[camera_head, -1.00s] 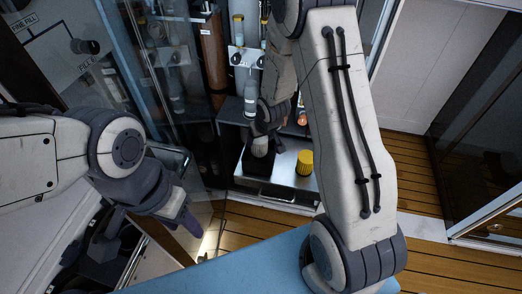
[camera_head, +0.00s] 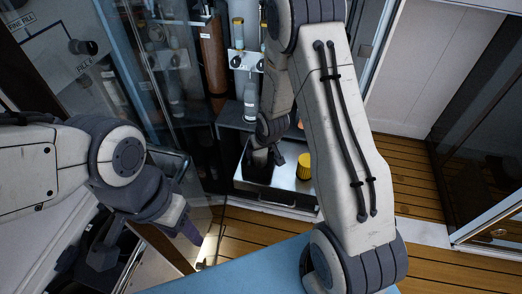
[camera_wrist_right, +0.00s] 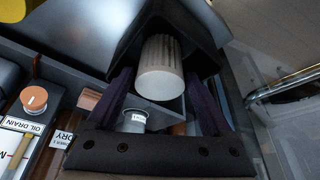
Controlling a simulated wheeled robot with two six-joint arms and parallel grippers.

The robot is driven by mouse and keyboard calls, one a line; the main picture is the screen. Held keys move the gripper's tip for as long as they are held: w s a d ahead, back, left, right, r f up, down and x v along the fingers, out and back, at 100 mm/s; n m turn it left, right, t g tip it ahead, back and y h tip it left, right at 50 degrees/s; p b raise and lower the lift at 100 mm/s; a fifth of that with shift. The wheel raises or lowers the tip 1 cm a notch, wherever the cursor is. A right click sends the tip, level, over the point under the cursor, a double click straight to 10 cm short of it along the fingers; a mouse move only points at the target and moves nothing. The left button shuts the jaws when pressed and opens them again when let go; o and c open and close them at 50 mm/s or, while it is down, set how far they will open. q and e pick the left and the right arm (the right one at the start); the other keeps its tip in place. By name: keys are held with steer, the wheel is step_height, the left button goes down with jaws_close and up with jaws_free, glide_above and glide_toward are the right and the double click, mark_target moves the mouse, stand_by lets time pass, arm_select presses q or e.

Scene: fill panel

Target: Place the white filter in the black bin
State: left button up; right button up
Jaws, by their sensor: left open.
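The white filter (camera_wrist_right: 160,68) is pleated and sits within the outline of the black bin (camera_wrist_right: 205,52) in the right wrist view. I cannot tell whether it rests on the bin's floor. The filter is hidden there. My left gripper (camera_head: 189,228) is open and empty at lower left.
A yellow filter (camera_head: 304,167) stands on the shelf (camera_head: 284,183), right of the bin. An orange-capped item (camera_wrist_right: 34,98) and labelled panels show at left in the right wrist view. A blue surface (camera_head: 235,273) lies in front. Glass doors flank the cabinet.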

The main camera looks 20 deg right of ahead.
steer(key=shift+r, duration=0.3)
steer(key=p+v, duration=0.5)
steer(key=v, duration=0.7)
steer(key=s+a+r+n+g, duration=0.2)
steer(key=s+a+r+n, duration=0.2)
steer(key=s+a+r, duration=0.7)
steer(key=s+a+r+n+g, duration=0.1)
steer(key=s+a, duration=0.1)
steer(key=s, duration=0.4)
steer(key=s+a+r+n+g+y, duration=0.1)
steer(key=s+a+r+n, duration=0.1)
steer(key=s, duration=0.5)
steer(key=shift+s+a+g, duration=0.2)
steer(key=shift+g, duration=0.1)
steer(key=shift+r, duration=0.1)
step_height(320, 180, up, 11)
steer(key=p, duration=1)
steer(key=shift+f, duration=0.2)
